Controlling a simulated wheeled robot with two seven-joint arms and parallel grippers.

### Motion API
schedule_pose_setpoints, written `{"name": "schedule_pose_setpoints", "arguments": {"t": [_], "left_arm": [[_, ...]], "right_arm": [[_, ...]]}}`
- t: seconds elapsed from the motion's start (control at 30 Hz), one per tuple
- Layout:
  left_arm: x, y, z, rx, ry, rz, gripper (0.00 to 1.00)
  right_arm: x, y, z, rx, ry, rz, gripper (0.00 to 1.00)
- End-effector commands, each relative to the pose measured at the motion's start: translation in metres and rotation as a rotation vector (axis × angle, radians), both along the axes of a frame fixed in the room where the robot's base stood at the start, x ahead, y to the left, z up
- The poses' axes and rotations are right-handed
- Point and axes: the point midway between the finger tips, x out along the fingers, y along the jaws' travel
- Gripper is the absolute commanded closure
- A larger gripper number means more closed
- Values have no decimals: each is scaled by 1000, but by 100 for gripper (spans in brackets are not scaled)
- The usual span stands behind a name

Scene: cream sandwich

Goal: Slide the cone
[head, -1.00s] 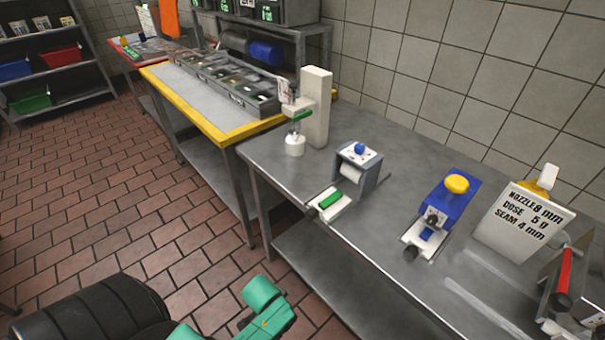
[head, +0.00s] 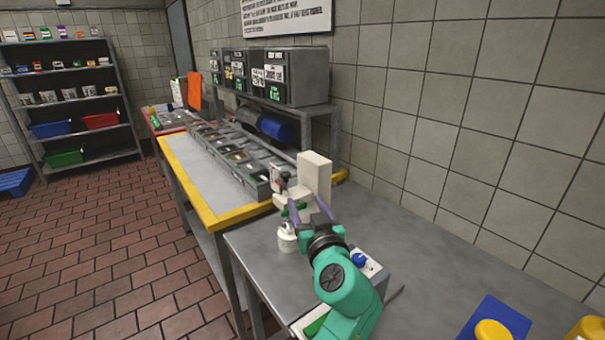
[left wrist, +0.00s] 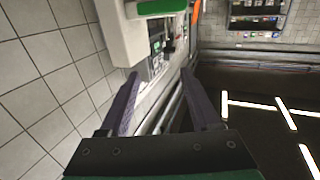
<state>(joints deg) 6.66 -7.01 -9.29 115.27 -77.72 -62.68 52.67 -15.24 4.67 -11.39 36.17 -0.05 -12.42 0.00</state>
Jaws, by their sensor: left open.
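A white stand (head: 315,175) with a green piece (head: 291,211) on its front is at the back of the steel table. A small white vessel with a narrow top (head: 287,238) is below the green piece; I cannot tell whether it is the cone. My left gripper (head: 305,206) is open, its purple fingers pointing at the stand and overlapping its lower part. In the left wrist view the open fingers (left wrist: 160,76) have nothing between them. The white stand (left wrist: 118,35) and green piece (left wrist: 161,6) lie just beyond them. My right gripper is out of view.
My left arm covers most of the blue-knobbed device (head: 371,263). A blue device with a yellow knob (head: 492,331) is at the lower right. A yellow-edged table (head: 205,212) with a bin rack (head: 232,160) adjoins on the left. Tiled wall stands behind.

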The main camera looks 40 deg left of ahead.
Motion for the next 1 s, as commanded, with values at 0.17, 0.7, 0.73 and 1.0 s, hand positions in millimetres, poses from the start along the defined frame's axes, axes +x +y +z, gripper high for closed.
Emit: {"name": "schedule_pose_setpoints", "arguments": {"t": [0.17, 0.7, 0.73, 1.0], "left_arm": [[25, 32, 7, 5, 5, 3, 36], [85, 106, -1, -2, 4, 1, 36], [85, 106, -1, -2, 4, 1, 36], [85, 106, -2, -2, 4, 0, 86]], "right_arm": [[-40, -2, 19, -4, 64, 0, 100], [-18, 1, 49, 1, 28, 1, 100], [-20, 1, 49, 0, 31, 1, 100], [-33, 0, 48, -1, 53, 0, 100]]}}
